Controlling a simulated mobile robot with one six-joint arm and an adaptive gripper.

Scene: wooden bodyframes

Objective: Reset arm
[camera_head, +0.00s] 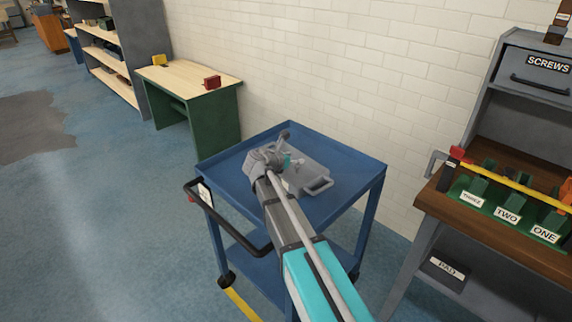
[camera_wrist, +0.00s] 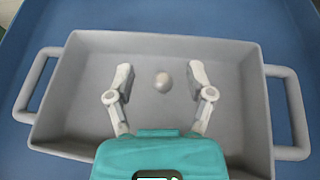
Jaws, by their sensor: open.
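My arm reaches out over a blue cart (camera_head: 340,152). My gripper (camera_wrist: 160,76) is open, its two fingers spread wide, with nothing between them that I can see held. It is above a grey tray with side handles (camera_wrist: 240,110), which also shows on the cart top in the head view (camera_head: 318,184). A small grey rounded object (camera_wrist: 162,82) lies in the tray, seen between the fingers. In the head view my wrist covers part of the tray, and the fingertips are hard to make out.
The cart has a black handle (camera_head: 228,228) on its near left side. A workbench with a wooden top (camera_head: 462,228) and green labelled holders (camera_head: 507,212) stands at the right. A green desk (camera_head: 212,122) stands at the back left. Blue floor is open at the left.

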